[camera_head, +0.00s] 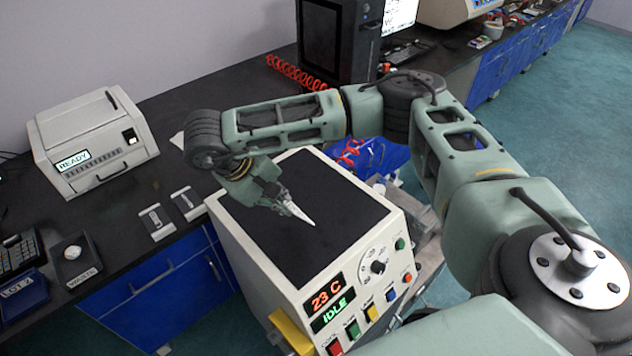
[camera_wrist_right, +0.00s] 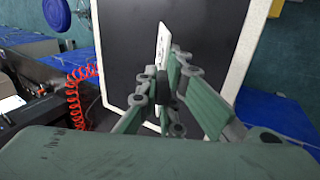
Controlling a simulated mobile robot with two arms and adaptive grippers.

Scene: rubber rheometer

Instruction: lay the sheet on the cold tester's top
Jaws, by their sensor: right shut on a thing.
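The cold tester (camera_head: 240,258) is a cream machine with a flat black top (camera_head: 330,215); its display reads 23 C and IDLE. Its black top with a pale rim also fills the middle of the right wrist view (camera_wrist_right: 205,45). My right gripper (camera_head: 290,207) is over the tester's top, shut on a thin white sheet (camera_head: 302,214). In the right wrist view the sheet (camera_wrist_right: 163,45) stands edge-on between the fingers. I cannot tell whether the sheet touches the top. My left gripper is not in view.
A white printer-like machine (camera_head: 95,140) reading READY stands at the left of the dark bench. Two small plates with pieces on them (camera_head: 156,222) lie left of the tester. A waste dish (camera_head: 75,258) and LOT 2 tray (camera_head: 22,298) sit farther left. A red coiled hose (camera_head: 295,73) lies behind.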

